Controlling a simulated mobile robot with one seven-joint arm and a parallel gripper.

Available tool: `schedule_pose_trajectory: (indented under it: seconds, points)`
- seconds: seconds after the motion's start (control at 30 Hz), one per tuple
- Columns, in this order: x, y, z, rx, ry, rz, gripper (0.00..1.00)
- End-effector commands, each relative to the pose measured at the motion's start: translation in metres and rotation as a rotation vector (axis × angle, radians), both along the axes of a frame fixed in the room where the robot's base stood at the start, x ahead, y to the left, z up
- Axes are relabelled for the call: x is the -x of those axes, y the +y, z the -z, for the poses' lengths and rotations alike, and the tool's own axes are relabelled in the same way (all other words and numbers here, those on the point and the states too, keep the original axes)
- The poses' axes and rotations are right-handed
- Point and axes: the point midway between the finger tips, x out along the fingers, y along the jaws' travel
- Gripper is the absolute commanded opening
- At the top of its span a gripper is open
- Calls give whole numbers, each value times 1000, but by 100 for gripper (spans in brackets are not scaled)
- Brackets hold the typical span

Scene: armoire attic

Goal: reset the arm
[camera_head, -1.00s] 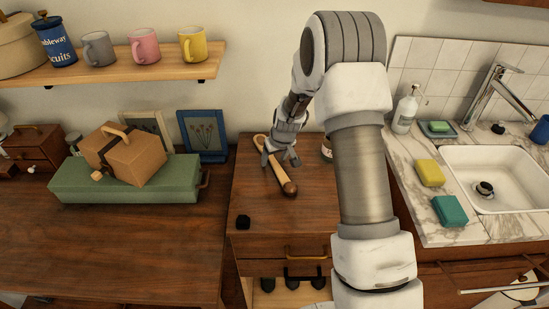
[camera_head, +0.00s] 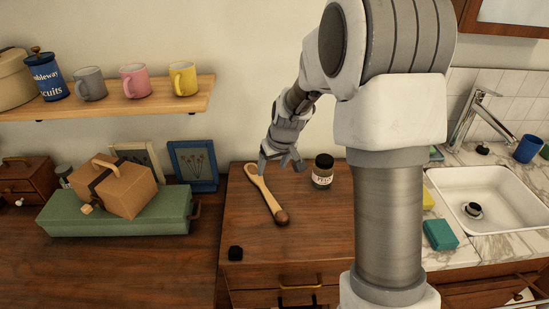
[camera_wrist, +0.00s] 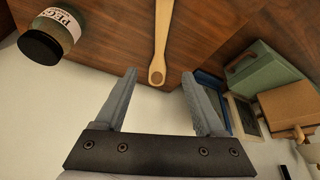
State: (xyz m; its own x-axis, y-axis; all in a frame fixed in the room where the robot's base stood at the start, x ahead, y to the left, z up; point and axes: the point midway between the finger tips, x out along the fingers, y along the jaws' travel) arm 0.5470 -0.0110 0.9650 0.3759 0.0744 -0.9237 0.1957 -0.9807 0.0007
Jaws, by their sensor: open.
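My gripper (camera_head: 281,165) is open and empty. In the head view it hangs above the back of the small wooden cabinet top (camera_head: 310,225), by the handle end of a wooden spoon-like tool (camera_head: 265,193). That tool lies on the cabinet top, its dark round end toward the front. In the wrist view my gripper's fingers (camera_wrist: 165,100) are spread apart, and the tool's handle end (camera_wrist: 158,62) shows beyond the gap between them, apart from both fingers.
A dark-lidded jar (camera_head: 322,172) stands right of my gripper. A green case (camera_head: 120,212) bears a brown box (camera_head: 118,185) at left. A mug shelf (camera_head: 130,108) is above; a sink (camera_head: 485,190) is at right.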

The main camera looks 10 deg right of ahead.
Motion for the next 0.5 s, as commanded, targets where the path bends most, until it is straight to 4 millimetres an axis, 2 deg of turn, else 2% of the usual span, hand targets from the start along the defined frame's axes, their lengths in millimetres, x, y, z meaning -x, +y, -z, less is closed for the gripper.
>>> schedule_pose_trajectory:
  seconds: [0.03, 0.2, 0.5]
  points:
    - [3, -1, -9, 1, -2, 0, 71]
    - [10, -2, -26, -1, -2, 1, 71]
    - [17, -2, -39, 0, -3, 4, 71]
